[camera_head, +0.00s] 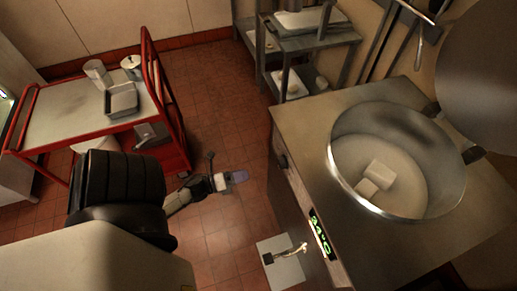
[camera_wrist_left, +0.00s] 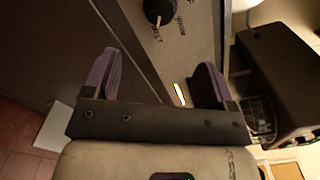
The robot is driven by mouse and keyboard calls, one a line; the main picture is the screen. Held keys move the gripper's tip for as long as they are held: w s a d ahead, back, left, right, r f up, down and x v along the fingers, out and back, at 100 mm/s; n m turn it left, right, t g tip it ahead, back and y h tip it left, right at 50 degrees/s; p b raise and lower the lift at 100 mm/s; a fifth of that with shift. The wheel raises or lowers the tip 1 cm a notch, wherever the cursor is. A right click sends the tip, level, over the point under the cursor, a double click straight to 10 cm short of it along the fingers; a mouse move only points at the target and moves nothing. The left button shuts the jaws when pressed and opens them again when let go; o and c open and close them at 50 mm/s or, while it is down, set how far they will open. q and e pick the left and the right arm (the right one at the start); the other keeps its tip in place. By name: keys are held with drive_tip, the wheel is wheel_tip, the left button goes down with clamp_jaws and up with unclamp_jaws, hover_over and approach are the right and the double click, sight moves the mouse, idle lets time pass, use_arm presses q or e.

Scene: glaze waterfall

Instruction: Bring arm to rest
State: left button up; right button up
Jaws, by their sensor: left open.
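My left gripper (camera_head: 236,176) is over the tiled floor, left of the big steel kettle unit, with its arm reaching in from the left. It also shows in the left wrist view (camera_wrist_left: 158,62), where its two purple fingers stand wide apart with nothing between them. Beyond the fingers in that view is a metal panel (camera_wrist_left: 196,30) with a black knob (camera_wrist_left: 160,12). My right gripper is in neither view.
The kettle (camera_head: 345,185) holds white blocks (camera_head: 379,174) and stands on a steel unit at right. A red cart (camera_head: 60,125) with trays stands at left. A steel shelf (camera_head: 305,45) is at the back. A pale box (camera_head: 281,272) sits low by the unit. Open floor lies between.

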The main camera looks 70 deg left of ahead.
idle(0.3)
use_arm(q)
drive_tip(key=s+a+f+n+g+y, duration=0.35)
drive_tip(key=n+g, duration=0.25)
drive_tip(key=n, duration=0.5)
drive_tip(key=s+a+f+n+g+y, duration=0.25)
drive_tip(key=n+g+y, duration=0.3)
drive_tip(key=n, duration=0.45)
drive_tip(key=w+d+r+g+h, duration=0.1)
drive_tip(key=w+d+r+h, duration=0.15)
drive_tip(key=d, duration=0.65)
drive_tip(key=w+d+r+n+g+h, duration=0.1)
drive_tip(key=d+r+h, duration=0.3)
drive_tip(key=d, duration=0.5)
drive_tip(key=w+d+r+g+h, duration=0.1)
drive_tip(key=w+d+r+h, duration=0.2)
drive_tip(key=d, duration=0.6)
wheel_tip(320, 180, up, 32)
drive_tip(key=s+p, duration=0.1)
drive_tip(key=p, duration=3)
drive_tip(key=shift+s+p, duration=0.3)
drive_tip(key=shift+s, duration=0.1)
